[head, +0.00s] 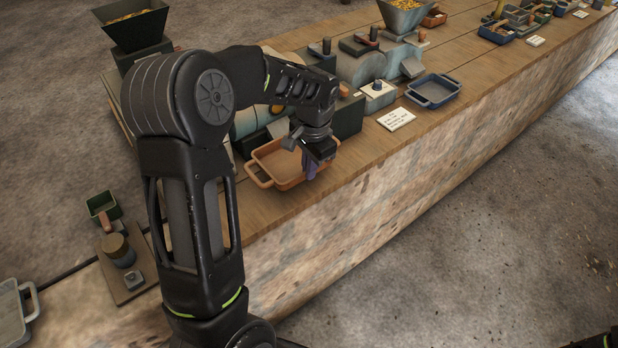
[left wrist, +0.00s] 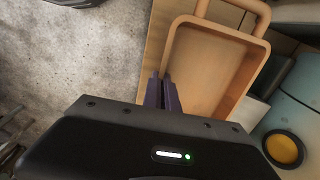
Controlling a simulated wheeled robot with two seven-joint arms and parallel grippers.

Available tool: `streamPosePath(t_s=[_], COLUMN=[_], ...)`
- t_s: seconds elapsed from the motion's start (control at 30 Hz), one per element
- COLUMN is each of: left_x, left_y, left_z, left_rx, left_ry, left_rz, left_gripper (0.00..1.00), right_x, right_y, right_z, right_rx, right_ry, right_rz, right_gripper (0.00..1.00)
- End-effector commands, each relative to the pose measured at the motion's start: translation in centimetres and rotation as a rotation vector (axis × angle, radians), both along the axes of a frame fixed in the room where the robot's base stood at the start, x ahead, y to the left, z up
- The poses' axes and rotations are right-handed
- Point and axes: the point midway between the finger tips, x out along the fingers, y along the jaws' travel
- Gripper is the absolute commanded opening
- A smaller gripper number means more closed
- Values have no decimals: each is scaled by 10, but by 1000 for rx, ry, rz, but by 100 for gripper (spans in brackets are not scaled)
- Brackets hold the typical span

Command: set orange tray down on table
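The orange tray (head: 270,168) is a shallow rectangular pan with loop handles, near the table's front edge in the head view. My left gripper (head: 311,170) is at its right front side, fingers pointing down. In the left wrist view, the purple fingers (left wrist: 163,92) are close together on the tray's side wall, and the empty tray (left wrist: 208,70) extends beyond them. The tray looks about level, at or just above the wooden table (head: 268,212); I cannot tell whether a gap remains beneath. The arm and gripper hide part of the tray. My right gripper is not seen.
A white label card (head: 396,119) and a blue tray (head: 433,91) lie to the right. Machines and a hopper (head: 403,15) stand behind. A grey tray (head: 14,312) and a board with a cylinder (head: 117,250) are at the left. Some bare tabletop lies around the orange tray's front.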

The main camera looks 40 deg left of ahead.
Motion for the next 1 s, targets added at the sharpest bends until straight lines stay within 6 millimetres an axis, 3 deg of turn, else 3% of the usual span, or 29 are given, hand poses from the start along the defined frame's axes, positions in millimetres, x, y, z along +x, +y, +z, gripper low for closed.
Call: streamPosePath(t_s=[0.17, 0.43, 0.83, 1.0], left_x=[0, 0, 0, 0], left_y=[0, 0, 0, 0], left_z=[-4, -36, -42, -40], left_rx=[0, 0, 0, 0], left_ry=[2, 0, 0, 0], left_rz=[0, -1, -1, 0], left_gripper=[0, 0, 0, 16], right_x=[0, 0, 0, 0], right_y=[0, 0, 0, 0], right_z=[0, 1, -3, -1], right_rx=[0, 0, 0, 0], right_ry=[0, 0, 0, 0], right_rz=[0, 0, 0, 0], right_gripper=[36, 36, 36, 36])
